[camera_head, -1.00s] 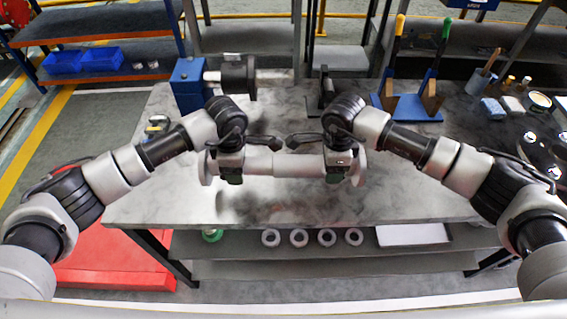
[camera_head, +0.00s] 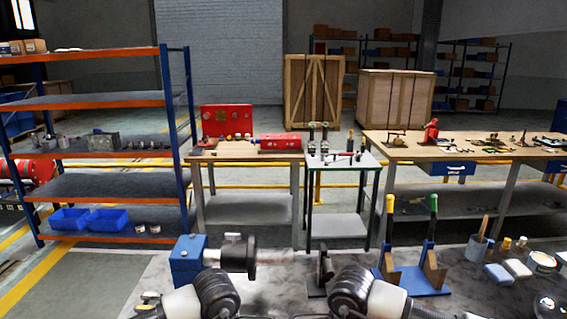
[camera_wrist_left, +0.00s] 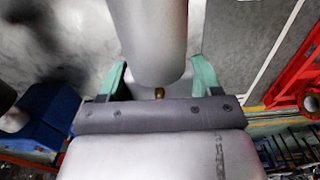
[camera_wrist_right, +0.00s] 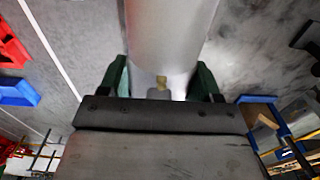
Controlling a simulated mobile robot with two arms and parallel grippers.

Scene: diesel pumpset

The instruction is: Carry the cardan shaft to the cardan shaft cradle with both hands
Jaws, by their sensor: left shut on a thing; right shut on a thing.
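The cardan shaft is a smooth grey metal tube. It shows in the left wrist view (camera_wrist_left: 150,35) and the right wrist view (camera_wrist_right: 172,35); in the head view it is below the picture. My left gripper (camera_wrist_left: 159,78) is shut on it, one green finger on each side. My right gripper (camera_wrist_right: 162,80) is shut on it the same way. The finger contact is partly hidden by the tube.
On the near bench (camera_head: 115,272) stand a blue block with a flanged shaft (camera_head: 210,260), a dark bracket (camera_head: 325,272) and a cup of brushes (camera_head: 478,247). Beyond are a shelf rack (camera_head: 100,190), a small table (camera_head: 342,172) and wooden workbenches (camera_head: 245,152). Floor shows between them.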

